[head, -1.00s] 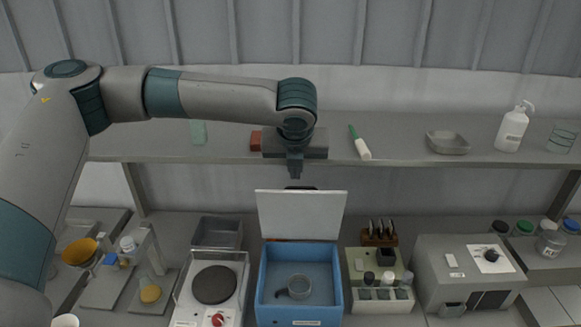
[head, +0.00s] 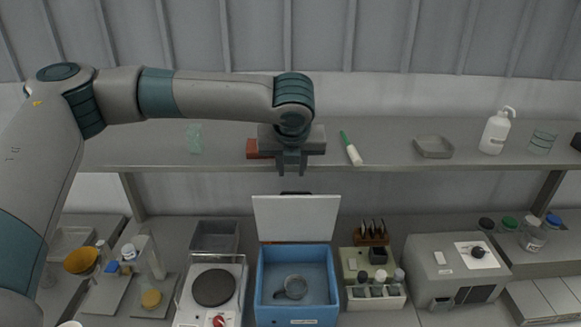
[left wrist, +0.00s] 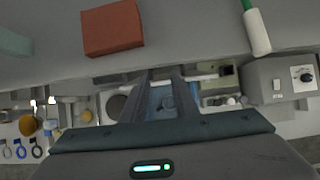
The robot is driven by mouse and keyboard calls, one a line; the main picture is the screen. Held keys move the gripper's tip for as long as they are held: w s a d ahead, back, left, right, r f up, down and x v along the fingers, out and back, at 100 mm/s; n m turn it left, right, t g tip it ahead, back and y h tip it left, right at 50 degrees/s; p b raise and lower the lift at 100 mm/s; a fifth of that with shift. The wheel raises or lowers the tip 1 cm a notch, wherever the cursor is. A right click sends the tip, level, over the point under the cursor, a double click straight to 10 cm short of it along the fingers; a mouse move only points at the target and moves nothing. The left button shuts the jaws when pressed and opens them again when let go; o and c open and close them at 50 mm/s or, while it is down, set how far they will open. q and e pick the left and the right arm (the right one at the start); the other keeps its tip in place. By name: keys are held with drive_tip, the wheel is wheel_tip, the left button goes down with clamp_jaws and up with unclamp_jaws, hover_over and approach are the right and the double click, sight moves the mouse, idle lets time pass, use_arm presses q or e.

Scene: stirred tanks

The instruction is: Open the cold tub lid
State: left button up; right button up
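The cold tub (head: 264,290) is a blue box on the bench in the middle of the head view. Its white lid (head: 296,218) stands raised at the back of the tub, so the inside shows. A dark handle (head: 296,193) is at the lid's top edge. A round glass vessel (head: 295,284) sits inside the tub. My left gripper (head: 291,172) is open and empty, above and apart from the lid, in front of the shelf. In the left wrist view its two fingers (left wrist: 166,100) are apart, with part of the blue tub (left wrist: 157,103) between them. My right gripper is not in view.
A hotplate (head: 213,286) is left of the tub. A rack with vials (head: 374,290) and a grey machine (head: 455,268) are to its right. The shelf (head: 390,150) above holds a red block (head: 254,149), a green-and-white tool (head: 351,148), a metal dish (head: 433,147) and a white bottle (head: 495,132).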

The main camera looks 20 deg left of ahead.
use_arm(q)
drive_tip(key=s+d+f+n+g+h, duration=0.1)
drive_tip(key=s+d+f+n+h, duration=0.85)
drive_tip(key=s+d+f, duration=1.15)
drive_tip(key=s+a+f+n+g+y+b, duration=0.1)
drive_tip(key=s+a+f+n+y, duration=0.3)
drive_tip(key=s+a+f+n, duration=0.75)
drive_tip(key=s+a+f+n+y+b, duration=0.1)
drive_tip(key=s+a+f+n+y, duration=0.2)
drive_tip(key=s+a+f+n, duration=0.8)
drive_tip(key=s+a+f+m+g+b, duration=0.15)
drive_tip(key=f+b, duration=0.25)
drive_tip(key=f, duration=1.4)
drive_tip(key=s+a+f+b, duration=0.1)
drive_tip(key=a+f+b, duration=0.2)
drive_tip(key=f, duration=1.5)
drive_tip(key=s+a+f+b, duration=0.1)
drive_tip(key=s+f+b, duration=0.2)
drive_tip(key=s+f, duration=0.5)
drive_tip(key=s+a+f+g+b, duration=0.1)
drive_tip(key=s+f+b, duration=0.2)
drive_tip(key=s+f, duration=0.5)
wheel_tip(320, 180, down, 5)
drive_tip(key=shift+a+r+y+b, duration=0.2)
drive_tip(key=shift+a+y+b, duration=0.15)
drive_tip(key=shift+a+y, duration=0.1)
